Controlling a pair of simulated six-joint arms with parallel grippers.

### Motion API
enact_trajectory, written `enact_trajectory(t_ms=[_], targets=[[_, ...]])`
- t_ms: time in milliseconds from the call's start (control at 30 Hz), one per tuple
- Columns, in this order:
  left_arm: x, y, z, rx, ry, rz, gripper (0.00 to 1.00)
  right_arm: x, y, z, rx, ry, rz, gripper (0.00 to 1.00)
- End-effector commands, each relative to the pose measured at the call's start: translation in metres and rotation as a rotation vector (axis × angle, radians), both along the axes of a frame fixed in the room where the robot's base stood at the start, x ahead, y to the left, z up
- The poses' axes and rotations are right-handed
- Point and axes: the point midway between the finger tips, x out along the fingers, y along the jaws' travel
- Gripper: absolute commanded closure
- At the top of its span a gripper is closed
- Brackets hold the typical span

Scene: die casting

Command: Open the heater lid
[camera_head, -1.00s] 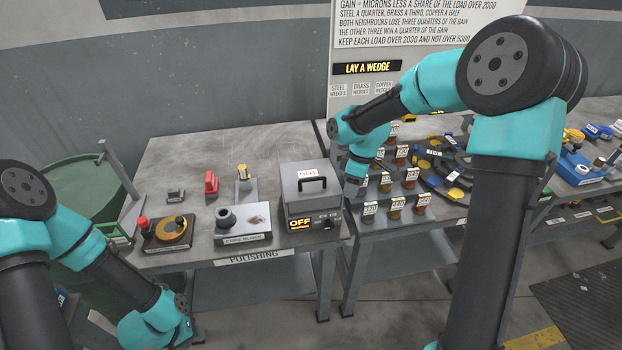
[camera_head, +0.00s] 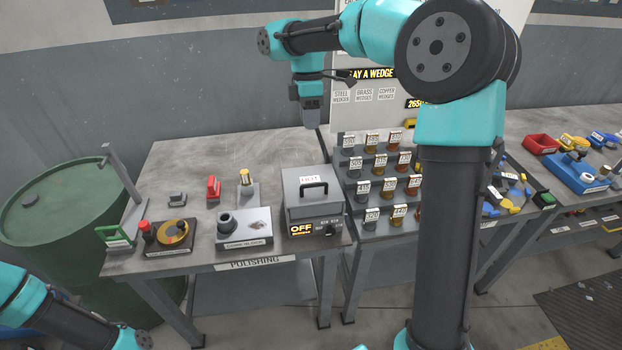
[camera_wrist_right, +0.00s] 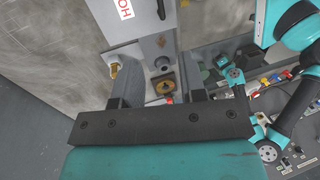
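The heater (camera_head: 314,215) is a grey box at the right end of the polishing table, with a lit OFF display on its front. Its lid (camera_head: 296,187) is shut, with a black handle (camera_head: 314,184) and a red HOT label on top. In the right wrist view the lid (camera_wrist_right: 140,25) and part of the handle (camera_wrist_right: 161,10) show at the top edge. My right gripper (camera_head: 311,122) hangs pointing down above the heater, clear of the handle. The right wrist view shows its two fingers (camera_wrist_right: 163,88) apart with nothing held. My left arm shows at the lower left; its gripper is out of frame.
A small grey machine (camera_head: 244,226), a red block (camera_head: 213,187) and a yellow-disc unit (camera_head: 172,234) stand left of the heater. A stepped rack of labelled wedges (camera_head: 381,189) is close on its right. The table behind the heater is clear.

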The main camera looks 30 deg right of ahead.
Motion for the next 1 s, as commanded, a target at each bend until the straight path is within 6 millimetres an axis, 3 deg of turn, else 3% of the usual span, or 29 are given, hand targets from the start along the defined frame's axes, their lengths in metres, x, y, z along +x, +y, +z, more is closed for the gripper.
enact_trajectory(t_ms=[267,1000], targets=[[0.000,0.000,0.000,0.000,0.000,0.000,0.57,-0.008,0.002,-0.029,0.000,0.003,-0.001,0.62],[0.000,0.000,0.000,0.000,0.000,0.000,0.57,-0.036,0.012,-0.148,0.000,0.003,-0.001,0.62]])
